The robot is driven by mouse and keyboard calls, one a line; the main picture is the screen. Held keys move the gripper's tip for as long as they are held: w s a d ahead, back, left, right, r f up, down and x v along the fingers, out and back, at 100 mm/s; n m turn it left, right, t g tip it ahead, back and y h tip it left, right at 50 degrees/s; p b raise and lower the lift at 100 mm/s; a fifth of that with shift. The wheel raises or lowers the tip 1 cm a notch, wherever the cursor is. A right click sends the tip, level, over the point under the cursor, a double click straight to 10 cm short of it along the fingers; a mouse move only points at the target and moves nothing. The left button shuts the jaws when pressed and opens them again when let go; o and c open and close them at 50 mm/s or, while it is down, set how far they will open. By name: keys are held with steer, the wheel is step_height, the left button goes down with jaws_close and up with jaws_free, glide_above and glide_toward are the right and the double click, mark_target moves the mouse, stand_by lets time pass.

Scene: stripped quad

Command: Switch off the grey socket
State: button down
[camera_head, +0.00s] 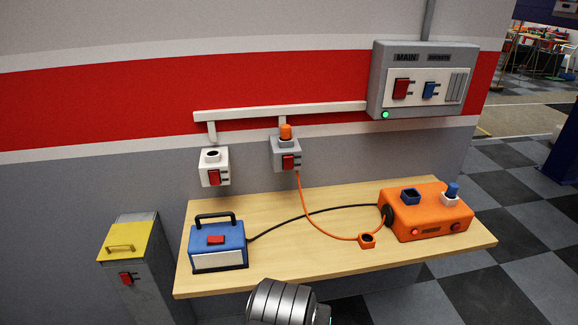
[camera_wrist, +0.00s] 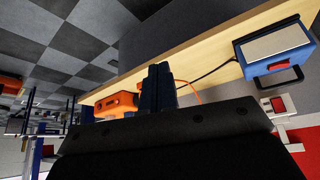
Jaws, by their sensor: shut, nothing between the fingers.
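The grey socket (camera_head: 280,151) is on the wall above the table's back edge in the head view. Its red switch (camera_head: 289,162) faces out, but I cannot tell its position. An orange plug (camera_head: 285,131) stands upright in its top, and an orange cable (camera_head: 300,198) hangs from the socket to the table. My gripper (camera_wrist: 159,72) is shut and empty in the wrist view, its dark fingers together and apart from the socket. The head view shows only part of my arm at the bottom edge. I cannot make out the grey socket in the wrist view.
A white socket (camera_head: 223,161) with a red switch is left of the grey one. The wooden table (camera_head: 300,258) holds a blue box (camera_head: 217,243) and an orange box (camera_head: 428,211). A grey main panel (camera_head: 378,80) hangs upper right; a yellow-topped bin (camera_head: 128,230) stands left.

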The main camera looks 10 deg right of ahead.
mark_target(288, 160)
steer(key=w+d+r+n+t+h, duration=0.1)
steer(key=w+d+r+n+t, duration=0.2)
steer(key=w, duration=0.5)
steer(key=w+d+n+t+h, duration=0.1)
steer(key=w+d+n+t, duration=0.1)
steer(key=w+d+n, duration=0.5)
steer(key=w+a+n+t+y, duration=0.2)
steer(key=w+n+t, duration=0.2)
steer(key=w+n, duration=0.2)
steer(key=w+a+f+n+t+y, duration=0.1)
steer(key=w+a+n+t+y, duration=0.1)
steer(key=w+n+t, duration=0.3)
steer(key=shift+w+f+n, duration=0.25)
steer(key=shift+w+n, duration=0.45)
steer(key=shift+w, duration=1.35)
steer(key=w, duration=0.4)
steer(key=w+r, duration=0.1)
steer(key=w, duration=0.8)
steer(key=shift+w+r, duration=0.3)
steer(key=shift+r, duration=0.05)
steer(key=shift+w, duration=0.15)
